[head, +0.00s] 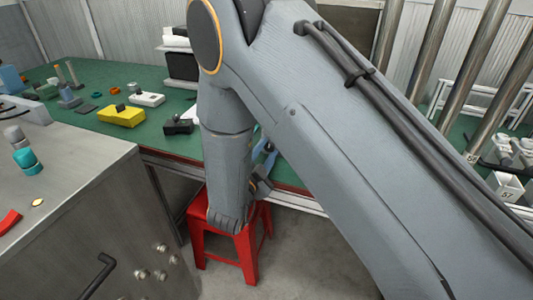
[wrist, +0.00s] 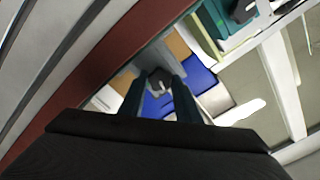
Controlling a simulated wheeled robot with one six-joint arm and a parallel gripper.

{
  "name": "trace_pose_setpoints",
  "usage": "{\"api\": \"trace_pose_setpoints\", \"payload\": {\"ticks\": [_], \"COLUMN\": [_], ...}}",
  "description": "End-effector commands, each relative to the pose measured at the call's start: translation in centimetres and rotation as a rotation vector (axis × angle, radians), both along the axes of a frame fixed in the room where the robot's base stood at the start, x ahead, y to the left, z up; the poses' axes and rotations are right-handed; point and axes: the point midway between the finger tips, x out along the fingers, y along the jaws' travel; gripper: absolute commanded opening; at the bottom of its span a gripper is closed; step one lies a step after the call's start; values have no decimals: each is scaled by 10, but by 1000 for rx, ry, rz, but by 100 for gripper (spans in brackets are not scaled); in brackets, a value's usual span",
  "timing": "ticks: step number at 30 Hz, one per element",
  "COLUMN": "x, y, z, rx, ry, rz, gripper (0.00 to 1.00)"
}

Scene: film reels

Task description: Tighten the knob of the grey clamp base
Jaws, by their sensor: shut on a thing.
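In the wrist view, a dark round knob (wrist: 160,80) with a pale mark lies between the two dark fingers of my gripper (wrist: 160,88). The gripper is shut on it. A grey surface (wrist: 153,57) just behind the knob appears to be the clamp base; most of it is hidden by the fingers and the gripper body. In the head view my arm hides the held knob and the base, and the fingertips are not clearly visible.
A green bench (head: 75,79) carries a yellow block (head: 122,117), a white block (head: 147,99) and a black block (head: 178,126). A red stool (head: 228,247) stands below my arm. A metal cabinet (head: 100,215) is at the left. Another dark knob (wrist: 243,11) shows in the wrist view.

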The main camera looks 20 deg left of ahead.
Motion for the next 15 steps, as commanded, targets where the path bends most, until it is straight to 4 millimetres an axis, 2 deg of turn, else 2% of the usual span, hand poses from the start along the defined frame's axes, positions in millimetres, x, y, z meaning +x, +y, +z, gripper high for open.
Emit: {"api": "trace_pose_setpoints", "payload": {"ticks": [15], "x": [1], "y": [0], "z": [-2], "rx": [487], "ry": [-39], "rz": [-1], "gripper": [8]}}
